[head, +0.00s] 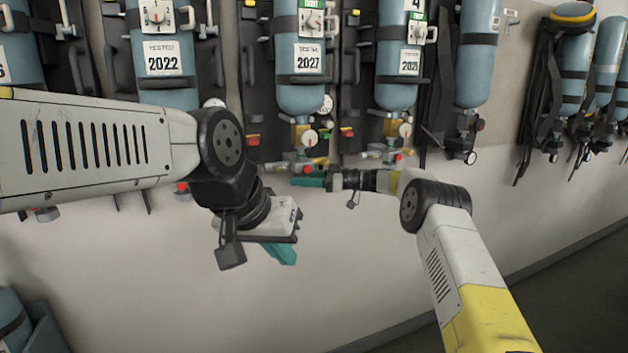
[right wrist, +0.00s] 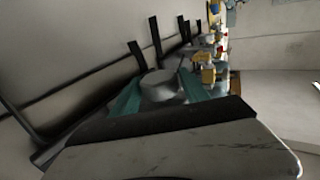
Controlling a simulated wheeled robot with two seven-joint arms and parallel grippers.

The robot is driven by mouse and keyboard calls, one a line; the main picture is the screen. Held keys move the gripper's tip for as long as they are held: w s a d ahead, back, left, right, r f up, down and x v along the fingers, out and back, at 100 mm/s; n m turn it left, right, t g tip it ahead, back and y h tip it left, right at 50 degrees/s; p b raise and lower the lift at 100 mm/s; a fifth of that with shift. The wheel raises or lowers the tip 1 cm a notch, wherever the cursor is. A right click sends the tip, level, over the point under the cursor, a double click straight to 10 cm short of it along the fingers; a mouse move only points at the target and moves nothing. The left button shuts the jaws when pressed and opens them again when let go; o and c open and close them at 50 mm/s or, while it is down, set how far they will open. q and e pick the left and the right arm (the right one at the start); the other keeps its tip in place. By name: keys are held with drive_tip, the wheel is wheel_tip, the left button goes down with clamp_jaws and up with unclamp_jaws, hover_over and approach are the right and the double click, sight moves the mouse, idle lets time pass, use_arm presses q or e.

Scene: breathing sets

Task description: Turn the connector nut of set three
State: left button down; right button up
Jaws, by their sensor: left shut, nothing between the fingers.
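A blue cylinder set (head: 303,98) with a 2027 label hangs at the wall's upper middle; its number is cut off, and the set to its right carries a 4. Its valve and gauge (head: 310,137) are at the bottom. My right gripper (head: 307,180) points left just below that valve. In the right wrist view its teal fingers (right wrist: 160,92) lie either side of a grey round piece (right wrist: 161,84), perhaps the connector nut. I cannot tell whether they press on it. My left gripper (head: 280,253) is shut and empty, lower and left, pointing down before the bare wall.
Other cylinder sets hang close on both sides, one labelled 2022 (head: 165,62) to the left and the 4 set (head: 397,85) to the right. Black-strapped cylinders (head: 572,80) hang at the far right. The pale wall (head: 345,265) below is clear.

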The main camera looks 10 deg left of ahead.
drive_tip(key=shift+o, duration=0.9)
drive_tip(key=shift+f, duration=0.1)
drive_tip(key=d, duration=0.7)
drive_tip(key=shift+w+d, duration=0.35)
drive_tip(key=shift+d, duration=0.05)
